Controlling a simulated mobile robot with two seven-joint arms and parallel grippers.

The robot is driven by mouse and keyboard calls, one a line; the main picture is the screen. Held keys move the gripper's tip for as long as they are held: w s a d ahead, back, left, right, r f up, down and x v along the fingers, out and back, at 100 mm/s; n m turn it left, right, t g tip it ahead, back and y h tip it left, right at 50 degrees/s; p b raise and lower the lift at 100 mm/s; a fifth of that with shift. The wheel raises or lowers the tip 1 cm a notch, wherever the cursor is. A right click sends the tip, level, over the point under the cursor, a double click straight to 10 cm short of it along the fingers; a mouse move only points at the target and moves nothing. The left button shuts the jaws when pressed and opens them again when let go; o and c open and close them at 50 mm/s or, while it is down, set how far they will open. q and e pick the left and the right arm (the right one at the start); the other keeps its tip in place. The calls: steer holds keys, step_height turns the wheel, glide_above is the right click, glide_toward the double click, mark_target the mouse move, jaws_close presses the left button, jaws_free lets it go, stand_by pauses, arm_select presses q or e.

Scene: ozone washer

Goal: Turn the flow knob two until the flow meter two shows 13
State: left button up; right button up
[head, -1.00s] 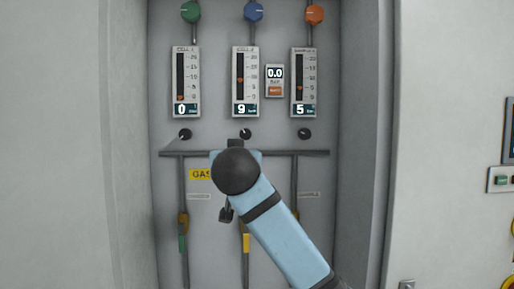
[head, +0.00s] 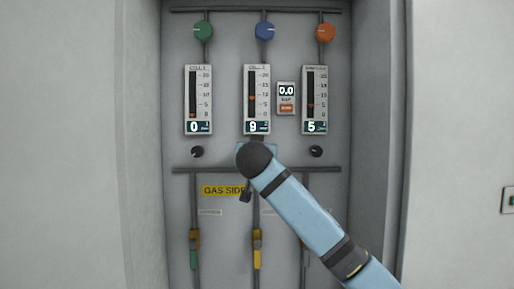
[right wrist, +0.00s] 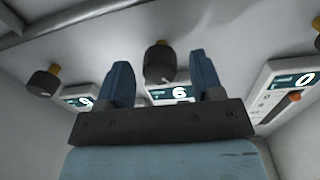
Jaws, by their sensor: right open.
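Flow meter two (head: 257,92), the middle one, shows 9 on its display. In the right wrist view its display (right wrist: 172,93) appears upside down. Flow knob two (right wrist: 159,63) is a dark round knob with a white mark, hidden behind my arm in the head view. My right gripper (right wrist: 160,60) is open, with one blue finger on each side of knob two in the picture. A gap shows between each finger and the knob; I cannot tell whether the fingertips reach its depth. My left gripper is not in view.
The left flow meter (head: 198,98) shows 0 and the right one (head: 314,98) shows 5. Their knobs (head: 197,151) (head: 316,151) sit close on either side. A horizontal pipe (head: 200,170) runs below. Cabinet walls (head: 375,120) flank the panel.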

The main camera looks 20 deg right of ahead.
steer(key=shift+w+d, duration=0.2)
steer(key=shift+w, duration=0.4)
steer(key=c, duration=0.9)
steer(key=shift+f, duration=0.1)
